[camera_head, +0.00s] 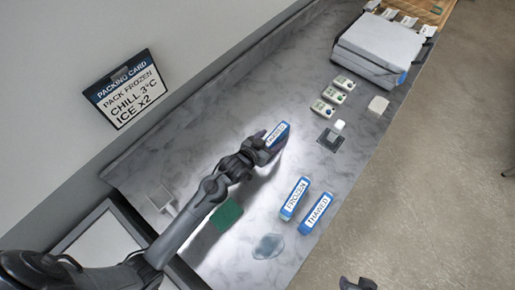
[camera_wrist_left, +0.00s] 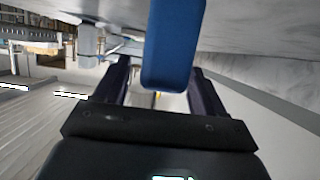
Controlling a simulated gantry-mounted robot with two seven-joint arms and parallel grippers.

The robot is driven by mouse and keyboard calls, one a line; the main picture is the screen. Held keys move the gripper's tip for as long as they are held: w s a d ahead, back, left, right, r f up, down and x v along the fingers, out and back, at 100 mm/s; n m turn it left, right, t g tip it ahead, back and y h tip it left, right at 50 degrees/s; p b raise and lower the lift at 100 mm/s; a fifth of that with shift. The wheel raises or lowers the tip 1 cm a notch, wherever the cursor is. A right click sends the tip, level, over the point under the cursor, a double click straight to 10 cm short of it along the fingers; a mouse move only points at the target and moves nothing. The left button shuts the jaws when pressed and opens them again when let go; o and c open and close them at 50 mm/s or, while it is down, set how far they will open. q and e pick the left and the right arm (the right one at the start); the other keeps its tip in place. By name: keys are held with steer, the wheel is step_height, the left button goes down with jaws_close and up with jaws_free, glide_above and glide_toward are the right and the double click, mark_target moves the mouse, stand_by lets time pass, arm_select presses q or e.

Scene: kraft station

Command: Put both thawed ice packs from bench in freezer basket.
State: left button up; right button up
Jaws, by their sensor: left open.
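One blue ice pack labelled THAWED (camera_head: 277,132) is at my left gripper (camera_head: 271,146), away from the other packs. In the left wrist view the blue pack (camera_wrist_left: 173,45) stands between the two spread fingers of my left gripper (camera_wrist_left: 160,85); the jaws are open. A second THAWED pack (camera_head: 315,213) lies on the bench at the lower right. A blue FROZEN pack (camera_head: 294,198) lies beside it on the left. A dark tip, perhaps my right gripper (camera_head: 357,284), shows at the bottom edge; its jaws cannot be made out. I cannot identify a freezer basket for certain.
A white panel in a dark frame (camera_head: 95,245) is at the lower left. A green pad (camera_head: 227,213) and a clear puddle-like patch (camera_head: 268,246) are on the bench (camera_head: 215,150). Small labelled boxes (camera_head: 333,96) and a white lidded box (camera_head: 377,50) stand at the far end.

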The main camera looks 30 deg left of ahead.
arm_select(q)
steer(key=s+a+g, duration=0.1)
steer(key=s, duration=0.5)
steer(key=s+a+r+g+y, duration=0.1)
steer(key=s+g, duration=0.1)
steer(key=s, duration=0.4)
steer(key=s+a+g, duration=0.1)
steer(key=s+g, duration=0.1)
steer(key=s, duration=0.5)
steer(key=shift+a+r+y, duration=0.1)
steer(key=shift+r+y, duration=0.2)
steer(key=s+g, duration=0.1)
steer(key=s, duration=0.2)
steer(key=s+g, duration=0.2)
steer(key=s, duration=0.2)
steer(key=s+a+g, duration=0.1)
steer(key=s, duration=0.2)
steer(key=shift+s+g+y, duration=0.3)
steer(key=shift+g+y, duration=0.1)
